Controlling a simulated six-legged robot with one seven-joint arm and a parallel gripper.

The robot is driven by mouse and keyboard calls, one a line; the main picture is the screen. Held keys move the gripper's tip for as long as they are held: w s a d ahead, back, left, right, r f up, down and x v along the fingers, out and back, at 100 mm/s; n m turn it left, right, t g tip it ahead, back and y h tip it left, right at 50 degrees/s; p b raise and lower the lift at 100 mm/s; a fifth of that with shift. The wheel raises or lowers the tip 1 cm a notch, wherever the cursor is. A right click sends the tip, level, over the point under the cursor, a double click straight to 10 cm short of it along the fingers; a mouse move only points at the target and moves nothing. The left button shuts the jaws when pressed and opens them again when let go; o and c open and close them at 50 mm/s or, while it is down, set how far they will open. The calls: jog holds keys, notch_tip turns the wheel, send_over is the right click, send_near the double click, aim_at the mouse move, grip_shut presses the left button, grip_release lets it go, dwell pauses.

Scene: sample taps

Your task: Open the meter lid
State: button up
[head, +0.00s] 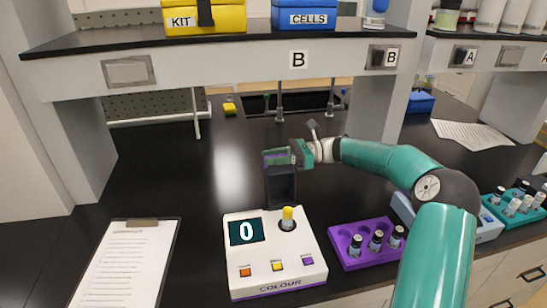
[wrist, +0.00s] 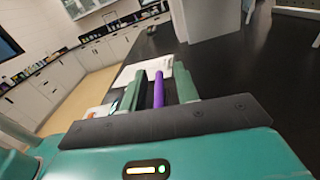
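The white colour meter (head: 270,268) stands on the dark bench in the head view, its display reading 0. Its dark lid (head: 281,187) stands upright at the meter's back edge, open. A yellow-capped vial (head: 288,217) sits in the round well in front of the lid. My gripper (head: 275,157) is at the upper end of the lid; contact is unclear. In the wrist view its green fingers (wrist: 160,88) point away, with a purple bar (wrist: 158,90) between them. I cannot tell whether they are shut on anything.
A purple rack (head: 347,252) with several vials stands right of the meter, near my arm. A clipboard (head: 125,262) lies to the left. A shelf (head: 220,65) crosses above the bench. The bench left of my gripper is clear.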

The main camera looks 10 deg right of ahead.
aim_at(278, 173)
jog(key=shift+c, duration=0.4)
grip_shut()
jog(key=shift+s, duration=0.1)
jog(key=shift+s+r+n, duration=0.6)
jog(key=shift+s+n, duration=0.3)
jog(key=shift+s, duration=0.05)
jog(key=shift+s+r+n, duration=0.2)
jog(key=shift+s+n, duration=0.3)
jog(key=shift+s, duration=0.1)
jog(key=shift+s+r+n, duration=0.2)
jog(key=shift+s+n, duration=0.3)
jog(key=shift+s, duration=0.05)
jog(key=shift+s+r+n, duration=0.15)
jog(key=shift+s+n, duration=0.15)
jog(key=shift+s, duration=0.95)
